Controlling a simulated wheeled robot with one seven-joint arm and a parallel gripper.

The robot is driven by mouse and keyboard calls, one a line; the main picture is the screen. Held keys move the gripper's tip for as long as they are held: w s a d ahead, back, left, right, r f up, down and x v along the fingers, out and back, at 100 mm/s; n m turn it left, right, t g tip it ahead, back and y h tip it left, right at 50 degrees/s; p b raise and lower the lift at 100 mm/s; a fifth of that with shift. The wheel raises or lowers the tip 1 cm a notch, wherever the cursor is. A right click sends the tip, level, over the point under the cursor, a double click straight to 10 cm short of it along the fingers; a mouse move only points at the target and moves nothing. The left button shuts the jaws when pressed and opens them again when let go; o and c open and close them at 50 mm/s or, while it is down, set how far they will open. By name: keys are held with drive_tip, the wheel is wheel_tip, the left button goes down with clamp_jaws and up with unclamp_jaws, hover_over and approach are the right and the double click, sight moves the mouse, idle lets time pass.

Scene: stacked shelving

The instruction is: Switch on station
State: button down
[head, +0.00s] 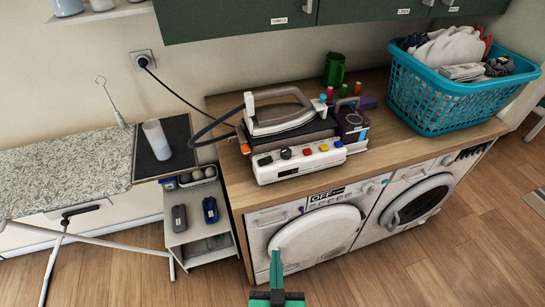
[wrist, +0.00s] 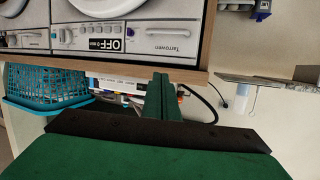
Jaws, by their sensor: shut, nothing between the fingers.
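The ironing station (head: 300,160) stands on the wooden counter, with a white front panel carrying a dark knob and red, blue and yellow buttons. A grey-brown iron (head: 280,110) rests on top of it. In the wrist view, which looks upside down, the station's white panel (wrist: 112,84) shows partly behind my fingers. My gripper (head: 275,256) has its green fingers closed together and empty, in front of the left washing machine, below the station and apart from it. In the wrist view my closed fingers (wrist: 163,82) overlap the counter edge. Whether the station is lit, I cannot tell.
A teal laundry basket (head: 450,95) stands at the counter's right. A green mug (head: 334,69) and thread spools are behind the station. Two washing machines (head: 320,225) sit below the counter. An ironing board (head: 70,170) is at left. A cord runs to the wall socket (head: 144,60).

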drive_tip(key=w+d+r+n+y, duration=0.1)
drive_tip(key=w+r+n+y, duration=0.3)
drive_tip(key=w+r, duration=1.2)
wheel_tip(320, 180, up, 4)
drive_tip(key=shift+w+f+n+g, duration=0.2)
drive_tip(key=shift+w+n+g, duration=0.1)
drive_tip(key=shift+n, duration=0.8)
hover_over(272, 165)
drive_tip(key=shift+s+a+f, duration=0.1)
drive_tip(key=shift+a+f, duration=0.1)
drive_tip(key=shift+f, duration=0.4)
drive_tip(key=shift+a+f, duration=0.15)
drive_tip(key=shift+f, duration=0.45)
drive_tip(key=shift+d+f, duration=0.25)
drive_tip(key=shift+f, duration=1)
drive_tip(key=shift+d+f, duration=0.15)
drive_tip(key=shift+f, duration=0.6)
